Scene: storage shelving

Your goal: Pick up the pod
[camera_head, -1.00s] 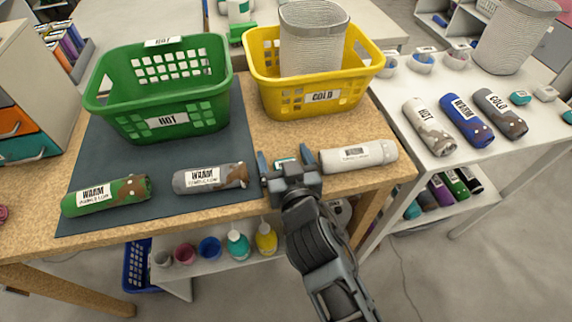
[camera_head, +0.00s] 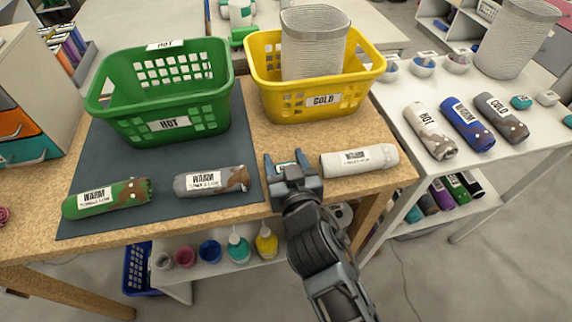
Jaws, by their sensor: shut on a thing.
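My gripper (camera_head: 286,160) is over the front of the wooden table, between the grey camouflage bottle and the white bottle. A small teal pod (camera_head: 287,166) with a pale label shows between its fingers. The gripper is shut on the pod. The gripper body hides the pod's near side, so I cannot tell whether it still touches the table.
A grey camouflage bottle (camera_head: 211,181) lies left, a white bottle (camera_head: 359,161) close right. A green basket (camera_head: 120,122) and a yellow basket (camera_head: 268,101) stand behind. A green camouflage bottle (camera_head: 107,198) lies far left. More bottles lie on the white table (camera_head: 413,163).

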